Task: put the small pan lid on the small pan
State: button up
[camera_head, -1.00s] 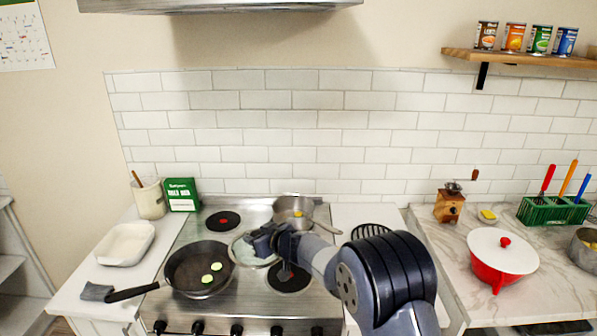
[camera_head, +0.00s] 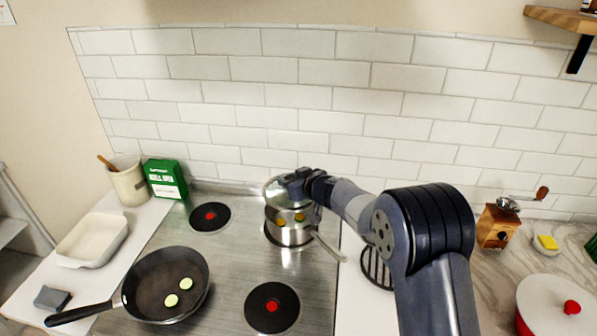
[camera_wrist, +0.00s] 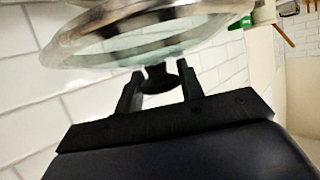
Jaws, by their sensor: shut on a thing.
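The small pan (camera_head: 288,236) is a steel saucepan on the back right burner, its handle pointing to the lower right and yellow-orange pieces showing inside. The small pan lid (camera_head: 275,190) is glass with a steel rim. It is tilted over the pan's upper part, and I cannot tell whether it touches the rim. My gripper (camera_head: 302,180) is shut on the lid's dark knob. In the wrist view, the knob (camera_wrist: 160,78) sits between my fingers, with the lid's glass (camera_wrist: 150,38) beyond.
A black frying pan (camera_head: 160,290) with green slices is at the front left. The front right burner (camera_head: 272,308) is bare. A white dish (camera_head: 92,240), a crock (camera_head: 130,185) and a green box (camera_head: 165,180) stand left. A wooden grinder (camera_head: 497,228) stands right.

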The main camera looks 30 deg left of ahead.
aim_at(305, 203)
jog(key=shift+s+f, duration=0.15)
jog(key=shift+f, duration=0.55)
jog(key=shift+f+b, duration=1.55)
jog(key=shift+f, duration=0.85)
jog(key=shift+f, duration=0.1)
jog(key=o, duration=1.2)
jog(key=shift+d, duration=0.1)
jog(key=b+v, duration=0.1)
jog(key=v, duration=0.9)
jog(key=shift+s+d+b, duration=0.15)
jog(key=shift+d+b, duration=0.15)
jog(key=shift+d, duration=0.05)
jog(key=shift+a, duration=0.1)
